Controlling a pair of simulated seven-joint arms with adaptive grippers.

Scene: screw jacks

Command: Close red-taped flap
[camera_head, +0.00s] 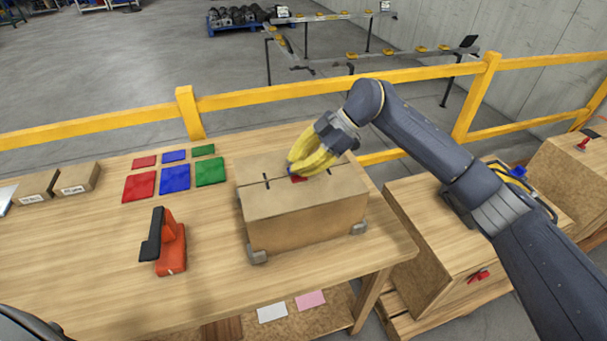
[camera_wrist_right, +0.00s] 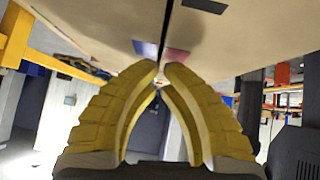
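A cardboard box (camera_head: 305,216) stands on the wooden table, held at its lower corners by grey brackets. Its top flaps lie about flat, with a dark seam between them. A red tape patch (camera_head: 298,179) shows on the top, partly hidden by my right gripper (camera_head: 296,168). The red patch (camera_wrist_right: 177,55) also shows beside the seam in the right wrist view. My right gripper's yellow fingers have their tips nearly together, with nothing seen between them. They are at or just above the red patch; contact is unclear. My left gripper is not in view.
An orange and black tape dispenser (camera_head: 167,246) stands left of the box. Red, blue (camera_head: 174,180) and green squares lie behind it. Smaller boxes (camera_head: 79,178) lie at far left. A yellow rail (camera_head: 330,83) runs behind the table. The table front is clear.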

